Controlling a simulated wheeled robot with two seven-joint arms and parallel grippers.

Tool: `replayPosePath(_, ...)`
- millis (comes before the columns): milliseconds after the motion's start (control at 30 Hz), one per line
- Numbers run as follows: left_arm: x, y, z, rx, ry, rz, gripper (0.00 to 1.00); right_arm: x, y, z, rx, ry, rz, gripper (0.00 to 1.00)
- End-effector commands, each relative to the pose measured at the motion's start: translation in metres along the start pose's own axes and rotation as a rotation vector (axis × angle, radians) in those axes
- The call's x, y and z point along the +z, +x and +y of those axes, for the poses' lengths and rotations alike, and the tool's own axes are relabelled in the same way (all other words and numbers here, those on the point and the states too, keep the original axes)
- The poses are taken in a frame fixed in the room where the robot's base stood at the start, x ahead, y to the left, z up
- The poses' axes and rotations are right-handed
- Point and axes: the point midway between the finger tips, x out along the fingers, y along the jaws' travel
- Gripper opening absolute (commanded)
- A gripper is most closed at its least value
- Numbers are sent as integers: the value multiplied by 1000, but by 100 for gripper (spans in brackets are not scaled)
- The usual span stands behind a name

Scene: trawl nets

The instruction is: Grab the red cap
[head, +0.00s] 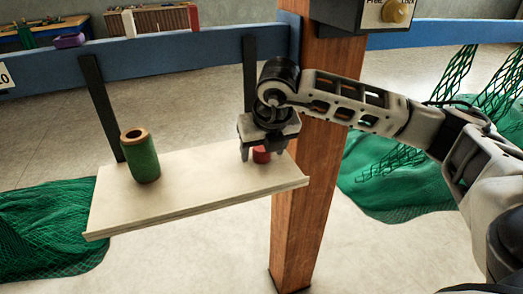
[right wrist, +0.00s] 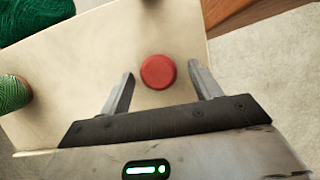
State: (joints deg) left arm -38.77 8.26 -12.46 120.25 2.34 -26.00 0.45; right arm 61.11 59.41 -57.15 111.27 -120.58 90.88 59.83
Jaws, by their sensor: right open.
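The red cap (head: 261,154) sits on the pale wooden shelf (head: 200,200), near its right end. My right gripper (head: 262,152) is above the cap, with its fingers pointing down. In the right wrist view the round cap (right wrist: 158,72) lies between and slightly beyond the tips of the right gripper (right wrist: 162,80). The fingers are apart, with a gap on each side of the cap, and hold nothing. In the head view the gripper hides part of the cap. My left gripper is not in view.
A spool of green twine (head: 140,157) stands upright on the shelf, left of the cap. A wooden post (head: 307,200) rises just right of the shelf. Green nets (head: 45,230) lie on the floor at both sides. The shelf between spool and cap is clear.

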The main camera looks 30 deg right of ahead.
Motion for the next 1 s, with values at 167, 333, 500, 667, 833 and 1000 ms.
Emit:
replayPosePath(167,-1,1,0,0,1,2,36,0,1,0,1,-1,0,63)
replayPosePath(333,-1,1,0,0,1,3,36,0,0,0,1,-1,0,21)
replayPosePath(500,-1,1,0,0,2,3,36,0,0,0,1,0,0,15)
replayPosePath(667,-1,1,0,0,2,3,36,0,0,0,1,0,-1,15)
replayPosePath(833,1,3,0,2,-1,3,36,4,-8,1,3,0,-2,15)
replayPosePath(1000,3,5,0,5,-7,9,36,13,-31,1,4,-1,-5,15)
